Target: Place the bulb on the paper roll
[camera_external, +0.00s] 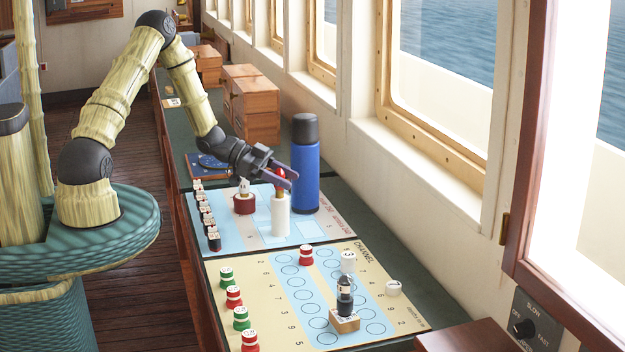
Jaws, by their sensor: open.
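The bulb (280,175) is red with a brass-coloured base. It stands upright above the white paper roll (281,218), and its base appears to touch the roll's top. The paper roll stands upright on the light blue chart board. My gripper (288,180) is open, with its fingers on either side of the bulb. The fingers partly hide the bulb, so I cannot tell whether they touch it.
A blue bottle (305,170) with a dark cap stands just right of the roll. A dark red piece (244,204) stands left. Several pieces line the board's left edge. A yellow board (262,300) with more pieces lies in front. Wooden boxes (256,105) stand behind.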

